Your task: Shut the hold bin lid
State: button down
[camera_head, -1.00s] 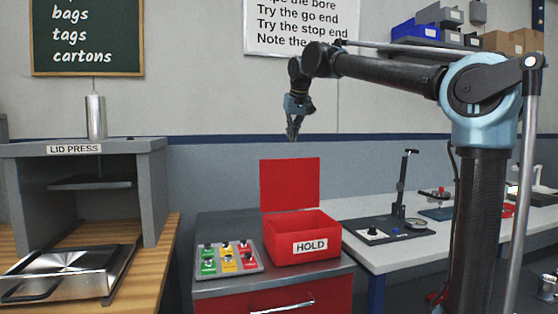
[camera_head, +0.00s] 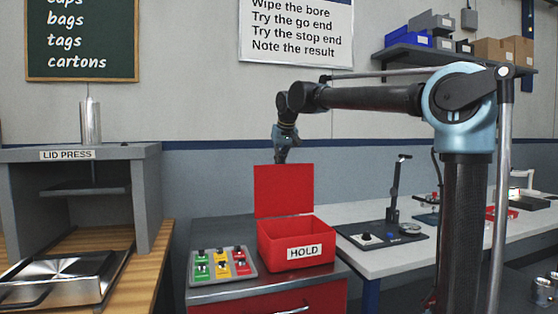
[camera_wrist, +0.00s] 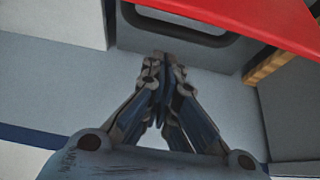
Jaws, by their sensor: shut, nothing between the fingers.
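The red hold bin (camera_head: 296,245) stands on a grey cabinet top, with a white HOLD label on its front. Its red lid (camera_head: 283,190) stands upright at the back edge, so the bin is open. My gripper (camera_head: 281,158) points down just behind the lid's top edge, and its fingertips are partly hidden by the lid. In the wrist view my gripper (camera_wrist: 161,62) is shut and empty. A red edge, apparently the lid (camera_wrist: 250,22), crosses the top right there, apart from the fingertips.
A panel with green, yellow and red pieces (camera_head: 222,264) sits left of the bin. The lid press (camera_head: 140,155) stands farther left. A white bench (camera_head: 375,262) with a gauge stand (camera_head: 394,195) is to the right. A wall lies behind my gripper.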

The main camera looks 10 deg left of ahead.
jog(key=shift+s+d+f, duration=0.1)
jog(key=shift+s+d, duration=0.3)
jog(key=shift+s, duration=0.25)
